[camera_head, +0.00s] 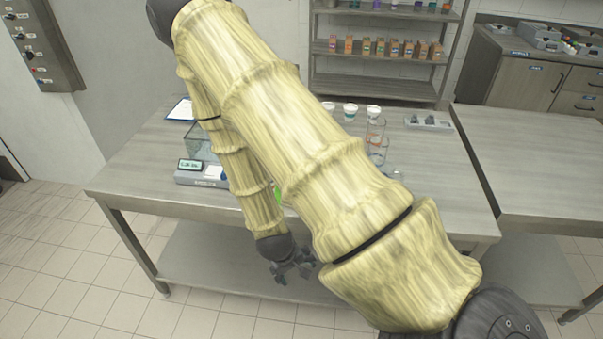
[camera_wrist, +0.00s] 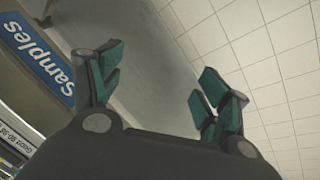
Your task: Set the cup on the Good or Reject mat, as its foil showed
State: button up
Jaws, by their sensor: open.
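My gripper (camera_head: 290,268) hangs in front of the table's front edge in the head view, below my arm. In the wrist view my gripper (camera_wrist: 160,68) has its two green-padded fingers spread apart, with nothing between them. Three small white cups stand in a row at the back of the table: a left one (camera_head: 328,106), a middle one (camera_head: 350,112) and a right one (camera_head: 373,113). Their foils cannot be made out. A bit of green (camera_head: 279,195) shows beside my arm; I cannot tell whether it is a mat. My arm hides much of the tabletop.
A small display box (camera_head: 190,166) and a glass-walled container (camera_head: 198,143) stand on the table's left. Clear orange-rimmed vessels (camera_head: 376,133) stand right of my arm. A grey tray (camera_head: 428,122) lies at back right. The wrist view shows a blue Samples sign (camera_wrist: 37,58).

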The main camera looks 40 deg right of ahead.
jog(key=s+a+f+n+y, duration=0.1)
jog(key=s+a+f, duration=0.3)
jog(key=s, duration=0.3)
jog(key=s+a+f+n+y, duration=0.1)
jog(key=s+a+f+y, duration=0.1)
jog(key=s+a+f, duration=0.3)
jog(key=s+a, duration=0.2)
jog(key=s, duration=0.1)
jog(key=shift+s+g+y, duration=0.3)
jog(key=shift+g, duration=0.1)
jog(key=shift+a, duration=0.1)
